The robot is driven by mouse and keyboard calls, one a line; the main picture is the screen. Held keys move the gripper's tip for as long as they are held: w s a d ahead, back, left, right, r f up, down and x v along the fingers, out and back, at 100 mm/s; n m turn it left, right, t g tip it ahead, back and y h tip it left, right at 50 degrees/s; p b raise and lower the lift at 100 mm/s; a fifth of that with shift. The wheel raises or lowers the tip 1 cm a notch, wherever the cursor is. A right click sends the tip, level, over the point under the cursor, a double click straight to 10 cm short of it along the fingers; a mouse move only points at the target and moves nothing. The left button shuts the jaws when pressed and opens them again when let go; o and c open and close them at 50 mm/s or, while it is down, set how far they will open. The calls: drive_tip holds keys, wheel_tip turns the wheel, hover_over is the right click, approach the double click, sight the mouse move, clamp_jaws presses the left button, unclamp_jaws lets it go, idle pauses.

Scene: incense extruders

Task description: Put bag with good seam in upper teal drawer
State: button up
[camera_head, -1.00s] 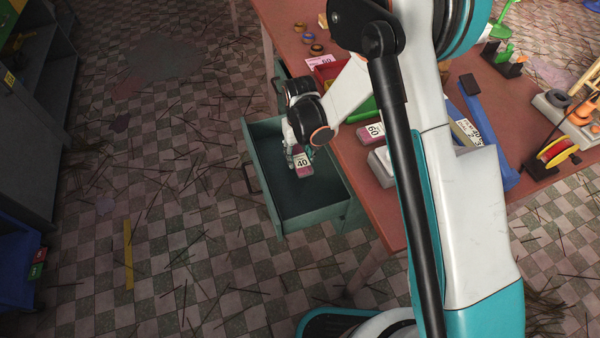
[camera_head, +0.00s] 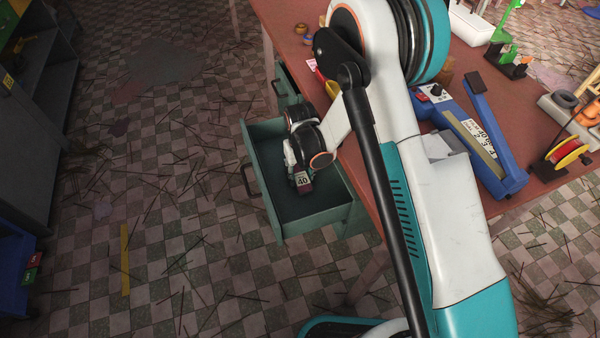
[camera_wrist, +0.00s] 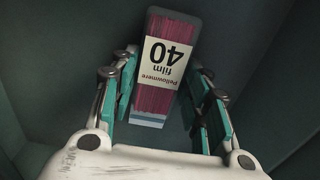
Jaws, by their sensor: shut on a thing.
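The bag (camera_head: 303,181) holds magenta sticks and has a white label reading "40 film Pellowmere". It also shows in the wrist view (camera_wrist: 163,60), with a pale band across its near end. My gripper (camera_head: 297,162) is shut on the bag, with its teal-padded fingers (camera_wrist: 160,105) on either side of it. The bag is inside the outline of an open teal drawer (camera_head: 275,219), within its walls. I cannot tell whether the bag touches the drawer floor.
A reddish table (camera_head: 281,17) stands behind and right of the drawer. On it are a blue sealer-like device (camera_head: 484,150), a red-yellow spool (camera_head: 565,153) and small rings (camera_head: 300,29). Another teal drawer front (camera_head: 283,84) is behind. The checkered floor on the left has scattered sticks.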

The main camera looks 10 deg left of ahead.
sight(300, 175)
drive_tip(key=o, duration=1.1)
drive_tip(key=shift+f, duration=0.1)
wheel_tip(300, 175, up, 12)
drive_tip(key=p, duration=0.4)
drive_tip(key=shift+r, duration=0.25)
